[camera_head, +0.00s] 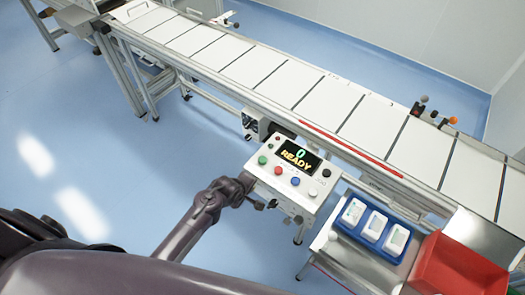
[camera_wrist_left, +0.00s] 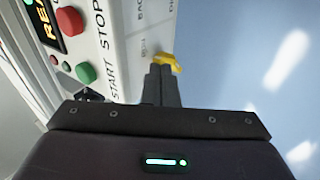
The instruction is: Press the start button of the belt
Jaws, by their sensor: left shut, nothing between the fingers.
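The white control box (camera_head: 293,172) stands at the front of the belt, its display reading 0 READY. The green start button (camera_head: 262,160) is at its left end, beside a red stop button (camera_head: 278,170). In the left wrist view the green button (camera_wrist_left: 85,73) is labelled START and the red button (camera_wrist_left: 70,20) STOP. My left gripper (camera_wrist_left: 163,74) is shut and empty, its fingertips to the right of the green button and apart from it. In the head view the left gripper (camera_head: 248,190) is at the box's lower left, partly hidden. The right gripper is not in view.
The belt (camera_head: 290,80) with white sections runs behind the box. A blue tray (camera_head: 346,237) with white packs and a red bin (camera_head: 455,270) are at the right. A yellow part (camera_wrist_left: 167,62) shows just beyond the left fingertips. Blue floor (camera_head: 150,180) is open at left.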

